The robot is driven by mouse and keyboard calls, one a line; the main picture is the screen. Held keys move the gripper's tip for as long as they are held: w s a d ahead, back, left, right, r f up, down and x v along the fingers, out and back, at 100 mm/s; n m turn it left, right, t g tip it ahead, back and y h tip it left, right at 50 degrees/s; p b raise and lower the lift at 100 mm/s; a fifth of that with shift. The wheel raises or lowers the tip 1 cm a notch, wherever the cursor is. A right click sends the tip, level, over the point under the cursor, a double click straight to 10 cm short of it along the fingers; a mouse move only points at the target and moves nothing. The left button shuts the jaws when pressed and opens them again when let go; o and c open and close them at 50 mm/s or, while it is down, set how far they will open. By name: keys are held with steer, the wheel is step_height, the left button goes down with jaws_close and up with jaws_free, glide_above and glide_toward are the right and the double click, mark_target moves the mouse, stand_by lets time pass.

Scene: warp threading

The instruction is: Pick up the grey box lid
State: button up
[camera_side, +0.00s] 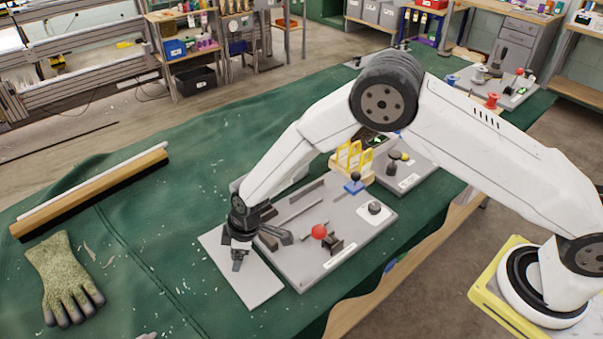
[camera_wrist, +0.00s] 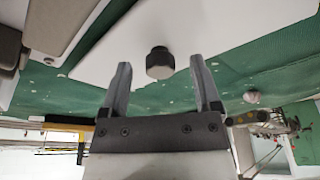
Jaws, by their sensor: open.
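The grey box lid (camera_side: 243,283) is a flat, pale grey plate on the green cloth, at the left of the larger grey board. In the wrist view the lid (camera_wrist: 230,25) is a pale plate with a dark round knob (camera_wrist: 160,62). My gripper (camera_side: 262,247) is over the lid's upper part, fingers pointing down and spread. In the wrist view the knob shows between the two open fingertips, with clear space on both sides. No finger visibly touches it. I cannot tell the exact height of the fingertips over the lid.
The grey board (camera_side: 320,255) beside the lid carries a red ball knob (camera_side: 319,231), dark blocks and slots. Yellow frames (camera_side: 354,158) stand behind it. A work glove (camera_side: 64,280) and a long wooden bar (camera_side: 95,190) lie left. The cloth between is mostly clear.

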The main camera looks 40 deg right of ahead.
stand_by(0.4)
jaws_close()
steer(key=shift+r, duration=0.15)
steer(key=shift+r, duration=0.85)
steer(key=s+d+r, duration=0.6)
steer(key=s+r, duration=0.5)
steer(key=s, duration=0.1)
steer(key=shift+s, duration=0.35)
steer(key=shift+w, duration=0.15)
